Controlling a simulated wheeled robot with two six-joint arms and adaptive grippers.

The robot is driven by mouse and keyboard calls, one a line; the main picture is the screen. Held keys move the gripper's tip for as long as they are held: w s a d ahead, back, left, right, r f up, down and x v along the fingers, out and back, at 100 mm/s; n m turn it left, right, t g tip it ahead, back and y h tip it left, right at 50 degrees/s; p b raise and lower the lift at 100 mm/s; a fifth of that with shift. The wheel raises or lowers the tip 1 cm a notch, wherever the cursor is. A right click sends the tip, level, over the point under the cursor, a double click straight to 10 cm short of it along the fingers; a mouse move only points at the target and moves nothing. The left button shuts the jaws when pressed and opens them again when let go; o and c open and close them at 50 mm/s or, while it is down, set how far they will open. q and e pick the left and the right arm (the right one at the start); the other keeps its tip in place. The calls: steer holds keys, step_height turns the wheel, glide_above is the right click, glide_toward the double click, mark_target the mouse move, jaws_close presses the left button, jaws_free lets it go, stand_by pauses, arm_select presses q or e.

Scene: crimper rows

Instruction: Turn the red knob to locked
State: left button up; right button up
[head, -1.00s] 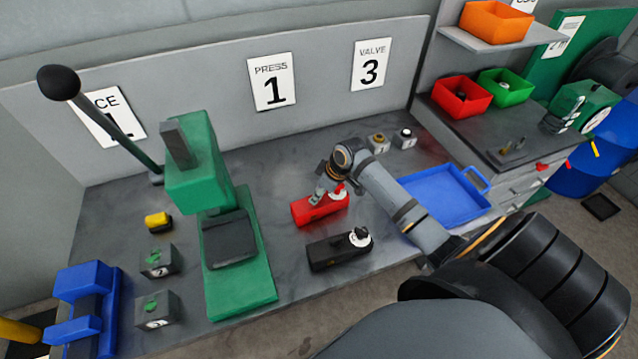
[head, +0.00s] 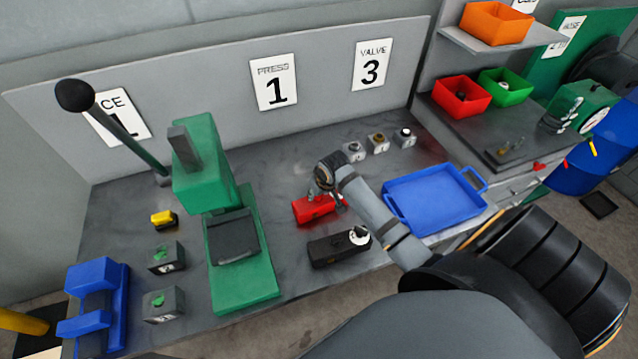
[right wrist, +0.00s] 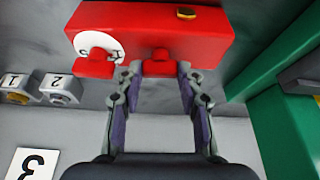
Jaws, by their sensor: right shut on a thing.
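A red box (head: 312,209) lies on the bench right of the green press; my right wrist partly covers it in the head view. In the right wrist view the red box (right wrist: 180,30) has a white dial (right wrist: 88,45) with a red knob (right wrist: 95,63) on its left part. A second red tab (right wrist: 158,64) stands out near its middle. My right gripper (right wrist: 156,76) has one finger on each side of this tab and is shut on it, beside the dial. In the head view my right gripper (head: 326,194) is at the box. My left gripper is not in view.
A black box (head: 330,250) with a white dial lies just in front of the red box. The green press (head: 244,289) stands left, a blue tray (head: 436,196) right. Small numbered blocks (head: 378,143) stand behind. Bench around the red box's back is clear.

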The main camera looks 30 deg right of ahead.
stand_by(0.4)
steer(key=o, duration=1.2)
steer(key=shift+c, duration=0.2)
steer(key=v, duration=1.2)
